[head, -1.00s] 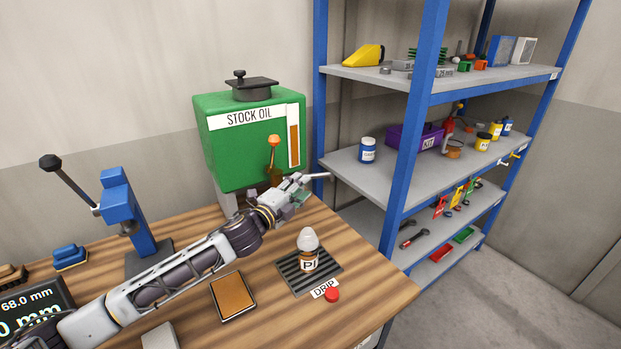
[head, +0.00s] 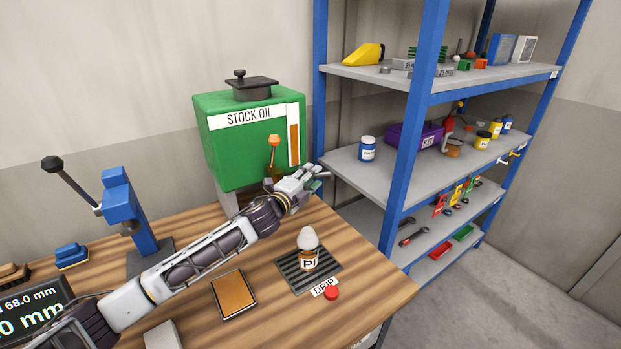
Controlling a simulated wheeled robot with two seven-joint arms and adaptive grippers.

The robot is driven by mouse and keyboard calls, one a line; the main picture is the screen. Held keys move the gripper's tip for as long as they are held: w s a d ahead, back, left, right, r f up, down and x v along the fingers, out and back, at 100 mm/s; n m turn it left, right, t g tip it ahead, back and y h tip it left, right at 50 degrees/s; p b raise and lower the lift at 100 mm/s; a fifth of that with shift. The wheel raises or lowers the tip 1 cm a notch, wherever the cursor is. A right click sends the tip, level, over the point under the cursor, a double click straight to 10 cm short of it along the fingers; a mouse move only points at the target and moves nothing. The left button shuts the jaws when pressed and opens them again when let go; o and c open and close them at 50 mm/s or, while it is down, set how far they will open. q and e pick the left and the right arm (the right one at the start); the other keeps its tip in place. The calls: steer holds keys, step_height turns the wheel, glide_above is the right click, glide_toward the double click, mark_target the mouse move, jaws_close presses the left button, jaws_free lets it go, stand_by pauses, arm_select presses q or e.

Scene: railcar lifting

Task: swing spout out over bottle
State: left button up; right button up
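The green stock oil tank (head: 235,150) stands at the back of the bench, with an orange-knobbed tap (head: 274,142) on its front. The tap's brassy lower part shows just behind my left gripper; I cannot make out the spout itself. The brown bottle (head: 308,259), with a pale rounded top, stands upright on the drip grate (head: 291,287). My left gripper (head: 318,180) is in front of the tank's lower right corner, above and behind the bottle and apart from it. Its fingers point right; their gap is unclear. My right gripper is out of view.
A red button (head: 332,293) sits beside the DRIP label at the bench's front. An orange-brown pad (head: 233,295) lies left of the grate. A blue lever press (head: 130,220) stands at left. A blue-framed shelf (head: 401,170) rises close on the right.

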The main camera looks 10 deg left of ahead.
arm_select(q)
steer(key=shift+c, duration=1.8)
jaws_close()
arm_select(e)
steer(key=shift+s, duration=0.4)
arm_select(q)
steer(key=shift+s, duration=0.1)
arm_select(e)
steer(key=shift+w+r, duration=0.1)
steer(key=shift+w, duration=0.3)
